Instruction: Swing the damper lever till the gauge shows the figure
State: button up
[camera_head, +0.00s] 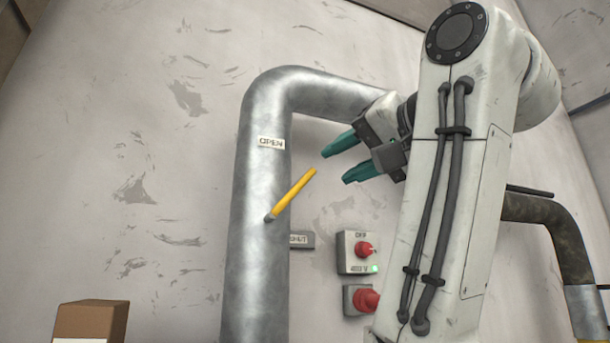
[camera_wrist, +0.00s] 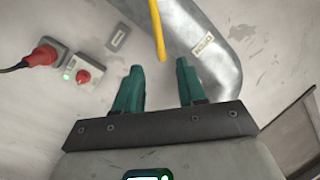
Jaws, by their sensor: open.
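The damper lever (camera_head: 292,194) is a yellow rod pivoted on a grey metal duct (camera_head: 256,200). It slants up to the right, between an OPEN label (camera_head: 271,143) above and a SHUT label (camera_head: 301,240) below right. My gripper (camera_head: 333,167) is open and empty, its teal fingers to the right of the lever's free end and apart from it. In the wrist view the lever (camera_wrist: 157,28) hangs from the top edge, its tip beyond the gap between the fingertips (camera_wrist: 159,75). No gauge or figure shows in either view.
A switch box with a red knob and green light (camera_head: 357,251) sits on the wall right of the duct. A red plug in a socket (camera_head: 362,300) is below it. A cardboard box (camera_head: 91,321) stands at lower left. A dark pipe (camera_head: 545,215) is at right.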

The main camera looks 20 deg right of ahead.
aim_at(307, 179)
jog(key=p+x, duration=0.3)
jog(key=x, duration=0.6)
grip_shut()
dwell(0.5)
